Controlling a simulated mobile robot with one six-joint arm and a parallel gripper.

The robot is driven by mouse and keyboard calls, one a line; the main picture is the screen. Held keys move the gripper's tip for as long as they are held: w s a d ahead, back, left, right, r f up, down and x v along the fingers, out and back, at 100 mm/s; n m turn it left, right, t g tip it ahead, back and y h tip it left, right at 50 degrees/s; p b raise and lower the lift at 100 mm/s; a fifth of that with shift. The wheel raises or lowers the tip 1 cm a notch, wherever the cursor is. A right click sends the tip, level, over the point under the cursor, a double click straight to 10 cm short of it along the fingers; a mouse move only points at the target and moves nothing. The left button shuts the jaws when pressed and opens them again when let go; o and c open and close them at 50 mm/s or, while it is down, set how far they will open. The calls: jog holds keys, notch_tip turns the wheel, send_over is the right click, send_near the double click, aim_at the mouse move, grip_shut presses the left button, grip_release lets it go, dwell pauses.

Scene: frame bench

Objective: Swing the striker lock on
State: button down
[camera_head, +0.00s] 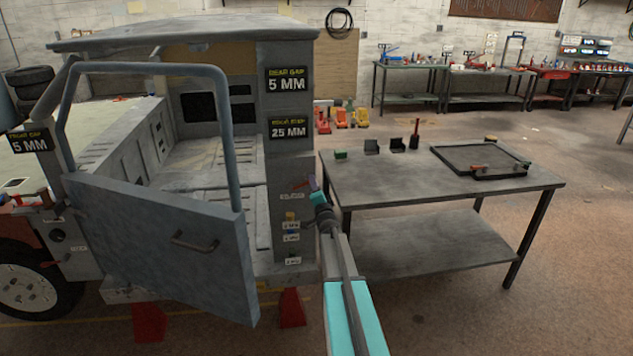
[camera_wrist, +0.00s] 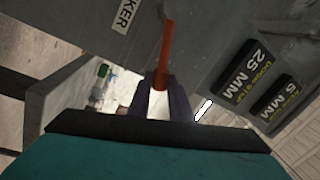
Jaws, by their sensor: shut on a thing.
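The striker lock is a thin red lever (camera_wrist: 166,50) on the grey door pillar, close to a white label ending in "KER" (camera_wrist: 127,14). It also shows small in the head view (camera_head: 300,184), sticking out toward my gripper. My gripper (camera_wrist: 160,90) has purple fingers, shut on the free end of the red lever. In the head view my gripper (camera_head: 313,184) is at the pillar's right edge.
The grey door (camera_head: 165,245) hangs open left of the pillar. "Rear gap 5 MM" (camera_head: 287,80) and "25 MM" (camera_head: 290,128) signs are on the pillar above the lever. A workbench (camera_head: 400,190) with a black tray (camera_head: 455,172) stands right of my arm.

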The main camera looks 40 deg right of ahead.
jog(key=shift+s+d+f+m+h+b, duration=0.2)
jog(key=shift+f+m+b, duration=0.1)
jog(key=shift+f+m, duration=0.4)
jog(key=shift+s+d+f+m+h+b, duration=0.2)
jog(key=shift+f+m+b, duration=0.1)
jog(key=shift+f+m, duration=0.35)
jog(key=shift+g, duration=0.3)
jog(key=c, duration=1.6)
grip_release()
jog(key=shift+a+r, duration=0.1)
jog(key=shift+r, duration=0.1)
jog(key=shift+w, duration=0.1)
jog(key=shift+a, duration=0.1)
jog(key=shift+b+v, duration=2.2)
jog(key=shift+v, duration=4.7)
